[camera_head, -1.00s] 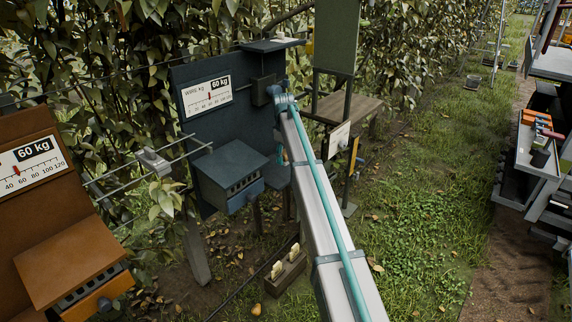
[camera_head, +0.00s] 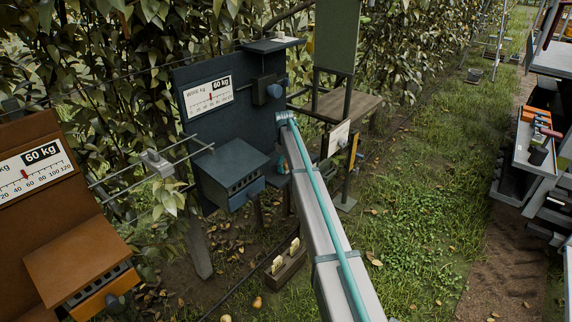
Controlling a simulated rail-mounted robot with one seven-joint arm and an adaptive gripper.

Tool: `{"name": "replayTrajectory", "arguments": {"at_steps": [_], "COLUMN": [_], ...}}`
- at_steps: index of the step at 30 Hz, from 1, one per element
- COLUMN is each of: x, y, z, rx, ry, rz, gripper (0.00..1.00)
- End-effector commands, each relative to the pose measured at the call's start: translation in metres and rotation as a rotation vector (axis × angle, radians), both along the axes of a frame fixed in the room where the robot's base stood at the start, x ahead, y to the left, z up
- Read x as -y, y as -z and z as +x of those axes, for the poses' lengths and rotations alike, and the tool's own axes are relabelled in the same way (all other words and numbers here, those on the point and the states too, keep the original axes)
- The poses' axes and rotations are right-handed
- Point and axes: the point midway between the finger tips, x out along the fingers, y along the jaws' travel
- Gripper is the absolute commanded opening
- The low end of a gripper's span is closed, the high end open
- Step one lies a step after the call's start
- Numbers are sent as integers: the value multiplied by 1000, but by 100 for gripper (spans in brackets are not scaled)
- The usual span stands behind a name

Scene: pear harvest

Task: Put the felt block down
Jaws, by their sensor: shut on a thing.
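My arm (camera_head: 325,222) reaches from the bottom edge up to a joint (camera_head: 285,118) in front of the dark blue board (camera_head: 228,122). Its end beyond that joint is hidden behind the arm, and I cannot make out my gripper. I cannot make out a felt block in its grasp either. A low wooden holder (camera_head: 289,269) with two pale upright pieces stands on the ground left of the arm; I cannot tell what they are made of.
The blue board has a 60 kg gauge (camera_head: 210,97) and a drawer box (camera_head: 232,172). An orange-brown box (camera_head: 82,262) stands at left. A small table (camera_head: 345,106) stands behind the arm. A trolley with tools (camera_head: 538,145) is at right; grass between is clear.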

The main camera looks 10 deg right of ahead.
Motion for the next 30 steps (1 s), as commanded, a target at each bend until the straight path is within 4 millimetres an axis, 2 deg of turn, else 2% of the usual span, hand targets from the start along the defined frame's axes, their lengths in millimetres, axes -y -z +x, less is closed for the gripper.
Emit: {"name": "replayTrajectory", "arguments": {"at_steps": [8, 9, 13, 23, 30], "x": [0, 0, 0, 0, -1], "y": [4, 3, 3, 2, -17], "z": [0, 0, 0, 0, 0], "rx": [0, 0, 0, 0, 1], "ry": [0, 0, 0, 0, 0], "rz": [0, 0, 0, 0, 0], "gripper": [13, 69, 89, 89, 89]}}
